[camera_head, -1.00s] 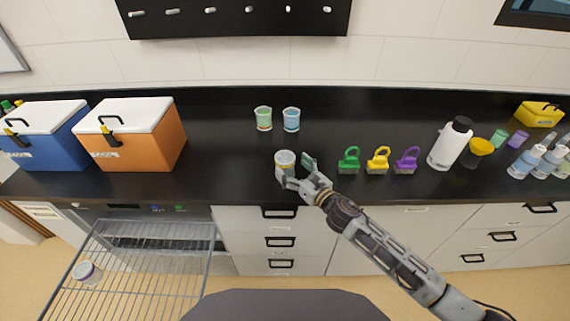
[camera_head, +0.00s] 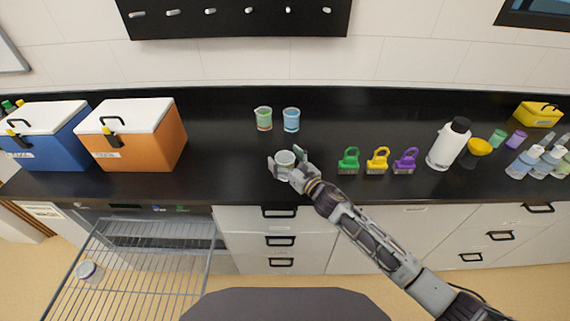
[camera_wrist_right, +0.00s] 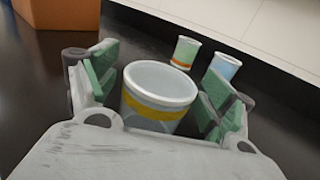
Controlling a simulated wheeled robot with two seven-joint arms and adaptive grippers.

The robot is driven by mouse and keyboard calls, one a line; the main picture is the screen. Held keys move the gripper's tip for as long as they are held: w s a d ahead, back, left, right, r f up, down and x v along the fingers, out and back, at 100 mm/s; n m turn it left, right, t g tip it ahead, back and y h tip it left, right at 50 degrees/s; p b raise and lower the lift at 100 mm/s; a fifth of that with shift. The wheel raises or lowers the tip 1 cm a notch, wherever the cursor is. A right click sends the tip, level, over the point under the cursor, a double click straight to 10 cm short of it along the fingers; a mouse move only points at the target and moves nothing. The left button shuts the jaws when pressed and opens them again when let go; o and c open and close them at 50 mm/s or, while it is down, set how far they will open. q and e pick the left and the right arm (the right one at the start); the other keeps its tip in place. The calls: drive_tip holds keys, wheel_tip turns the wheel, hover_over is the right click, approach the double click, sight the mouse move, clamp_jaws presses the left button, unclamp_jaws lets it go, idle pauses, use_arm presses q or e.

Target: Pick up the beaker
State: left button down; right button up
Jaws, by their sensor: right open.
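A pale, clear beaker with a yellow band (camera_wrist_right: 158,95) stands upright near the front edge of the black counter; it also shows in the head view (camera_head: 285,158). My right gripper (camera_head: 285,165) is open around it. In the right wrist view the green-padded fingers of this gripper (camera_wrist_right: 160,92) stand on either side of the beaker, with gaps at both sides. A beaker with green contents (camera_head: 264,118) and one with blue contents (camera_head: 291,119) stand further back. My left gripper is not in view.
An orange cooler box (camera_head: 135,135) and a blue one (camera_head: 45,135) stand at the left. Green (camera_head: 348,161), yellow (camera_head: 377,161) and purple (camera_head: 405,161) tools stand to the right. A white bottle (camera_head: 448,145) stands beyond them. A wire rack (camera_head: 140,265) sits below the counter.

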drive_tip(key=c, duration=1.1)
drive_tip(key=shift+o, duration=0.2)
drive_tip(key=shift+r, duration=0.1)
drive_tip(key=shift+r+p, duration=0.75)
drive_tip(key=shift+r, duration=4.15)
drive_tip(key=shift+s+d, duration=0.1)
